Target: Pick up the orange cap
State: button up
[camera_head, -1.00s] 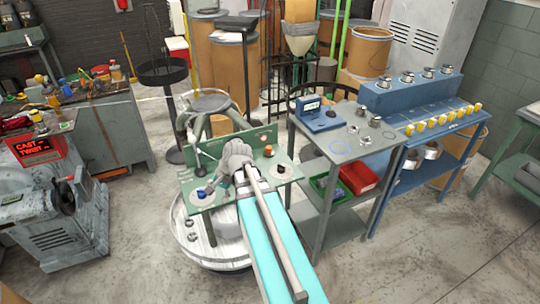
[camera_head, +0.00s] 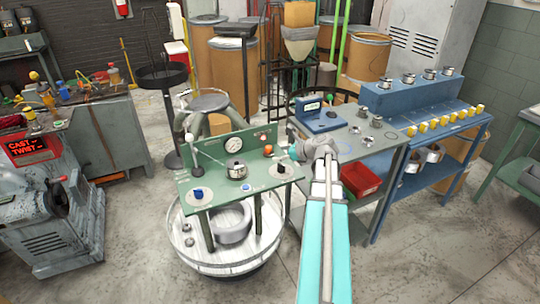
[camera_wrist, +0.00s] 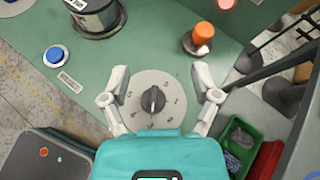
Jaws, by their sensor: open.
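In the head view an orange spot, likely the same cap (camera_head: 268,150), shows at the right back of the green bench. My gripper (camera_wrist: 162,80) is open and empty, its two fingers spread on either side of a black dial knob (camera_wrist: 152,100). The cap lies beyond the fingertips, up and to the right, apart from them. In the head view my arm's end partly hides the gripper near the bench's right edge.
A blue button (camera_wrist: 54,56) and a metal spool (camera_wrist: 95,15) sit left of the cap. A green bin (camera_wrist: 240,140) and a red bin (camera_head: 360,178) are on the right. A grey table (camera_head: 375,150) stands beside the bench.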

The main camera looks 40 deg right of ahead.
jog(key=d+m, duration=0.1)
jog(key=s+d+m+t, duration=0.1)
jog(key=d, duration=0.1)
jog(key=s+d+m+h, duration=0.1)
jog(key=d, duration=0.1)
jog(key=shift+d+r+t+b, duration=0.25)
jog(key=shift+r+t+b, duration=0.05)
jog(key=shift+r, duration=0.1)
jog(key=b, duration=0.3)
send_near(269, 146)
jog(key=x, duration=0.4)
jog(key=shift+s+a+f, duration=0.1)
jog(key=shift+a+f, duration=0.1)
jog(key=shift+f, duration=0.2)
jog(key=shift+w+a+f, duration=0.1)
jog(key=shift+w+a, duration=0.05)
jog(key=shift+w, duration=0.25)
jog(key=shift+w, duration=0.1)
jog(key=b+x, duration=0.2)
jog(key=x, duration=0.2)
jog(key=shift+f, duration=0.25)
jog(key=shift+w+f, duration=0.1)
jog(key=shift+w, duration=0.3)
